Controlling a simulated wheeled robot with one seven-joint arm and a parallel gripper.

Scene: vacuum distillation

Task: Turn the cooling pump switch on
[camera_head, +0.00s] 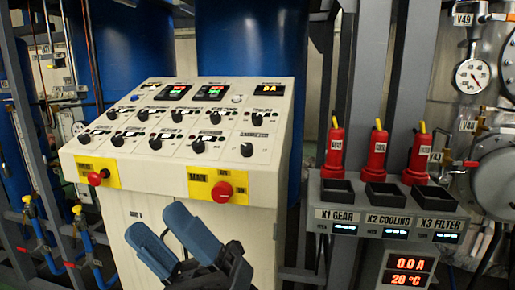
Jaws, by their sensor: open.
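The sloped white control panel (130,168) stands at centre left and carries rows of black rotary knobs. Their small labels are too small to read, so I cannot tell which knob is the cooling pump switch. Two of the knobs are in the lower row, at the right (246,149) and beside it (198,145). My gripper (158,223), with blue fingers, is at the bottom centre, in front of the panel's lower front face and below the knobs. Its fingers are apart with nothing between them.
Red emergency-stop buttons on yellow plates stick out at the panel's front, left (97,178) and right (222,191). A grey box (330,190) labelled X1 GEAR, X2 COOLING and X3 FILTER stands right, with red plugs (376,152) above. Blue tanks (250,45) stand behind.

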